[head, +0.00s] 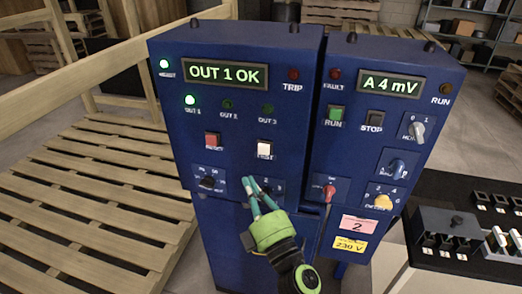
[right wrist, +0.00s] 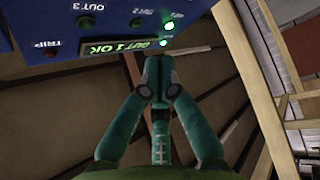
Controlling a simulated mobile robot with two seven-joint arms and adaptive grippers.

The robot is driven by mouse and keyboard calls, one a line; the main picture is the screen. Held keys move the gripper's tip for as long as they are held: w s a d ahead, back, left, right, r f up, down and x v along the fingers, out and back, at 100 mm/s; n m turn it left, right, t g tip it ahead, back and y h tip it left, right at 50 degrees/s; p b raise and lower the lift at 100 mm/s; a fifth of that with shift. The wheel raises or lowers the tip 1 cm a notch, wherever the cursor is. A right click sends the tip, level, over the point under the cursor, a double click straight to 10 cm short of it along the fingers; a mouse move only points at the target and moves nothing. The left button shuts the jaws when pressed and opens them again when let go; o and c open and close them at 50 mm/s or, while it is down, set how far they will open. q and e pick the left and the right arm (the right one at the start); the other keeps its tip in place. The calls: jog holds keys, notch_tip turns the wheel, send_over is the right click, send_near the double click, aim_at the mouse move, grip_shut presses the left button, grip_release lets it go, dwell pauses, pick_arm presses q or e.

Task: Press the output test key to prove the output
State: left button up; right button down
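The output test key is the white push button (head: 264,149) on the left blue cabinet (head: 230,120); its label is too small to read surely. The cabinet's display (head: 227,75) reads "OUT 1 OK", and it also shows upside down in the right wrist view (right wrist: 135,48). The OUT 1 lamp (head: 190,100) is lit green; the OUT 2 and OUT 3 lamps are dark. My right gripper (head: 249,182) is shut and empty, its fingertips below and left of the white key, in front of the selector knobs. The fingers meet in the right wrist view (right wrist: 156,72). My left gripper is not in view.
A red button (head: 212,140) sits left of the white key. A second blue cabinet (head: 365,125) on the right shows "A 4 mV", with RUN and STOP keys and several knobs. Wooden slats (head: 90,200) lie left; a bench with black parts (head: 450,232) stands right.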

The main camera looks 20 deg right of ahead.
aim_at(258, 148)
jog(key=shift+w+d, duration=0.1)
jog(key=w+d, duration=0.4)
jog(key=w, duration=0.3)
jog(key=shift+d, duration=0.4)
jog(key=shift+w, duration=0.15)
dwell(1.2)
jog(key=shift+w+d, duration=0.2)
jog(key=shift+w, duration=0.05)
jog(key=shift+w+d, duration=0.3)
jog(key=shift+w, duration=0.1)
dwell(1.0)
jog(key=shift+s+a, duration=0.5)
jog(key=shift+s, duration=0.25)
